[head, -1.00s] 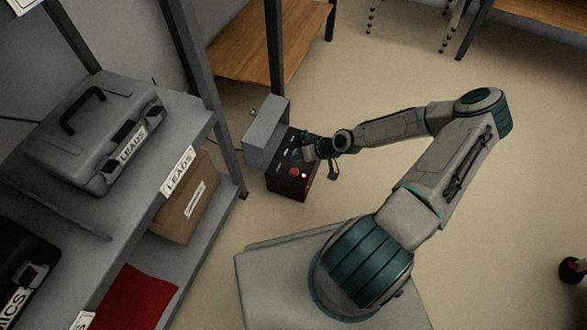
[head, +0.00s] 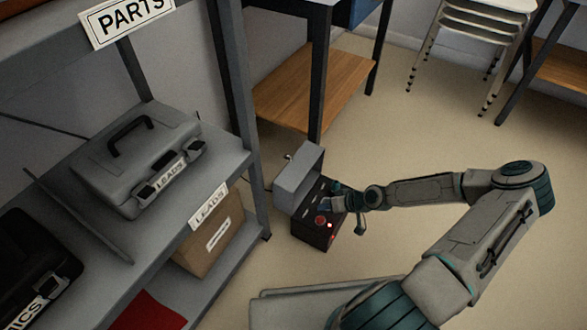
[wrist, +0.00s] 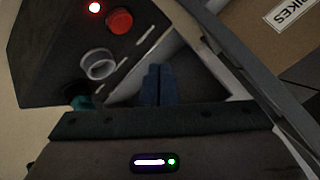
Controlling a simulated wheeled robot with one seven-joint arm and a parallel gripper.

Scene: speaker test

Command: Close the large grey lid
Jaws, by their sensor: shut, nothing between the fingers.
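The large grey lid (head: 299,178) stands open, raised at the back left of a dark control box (head: 311,234) on the floor. The box carries a red button (head: 321,220) and a small lit red lamp. My gripper (head: 330,194) is at the top of the box, just right of the lid; whether it touches the lid cannot be told. In the wrist view, the blue fingers (wrist: 158,86) are together and empty, over the box's panel near a pale ring (wrist: 98,64) and the red button (wrist: 119,20).
A metal shelf (head: 90,260) at the left holds a grey case (head: 135,165) and a black case (head: 35,265). A cardboard box (head: 208,240) sits on its lower level. A wooden-shelved table (head: 310,100) stands behind the control box. Open floor (head: 430,130) lies to the right.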

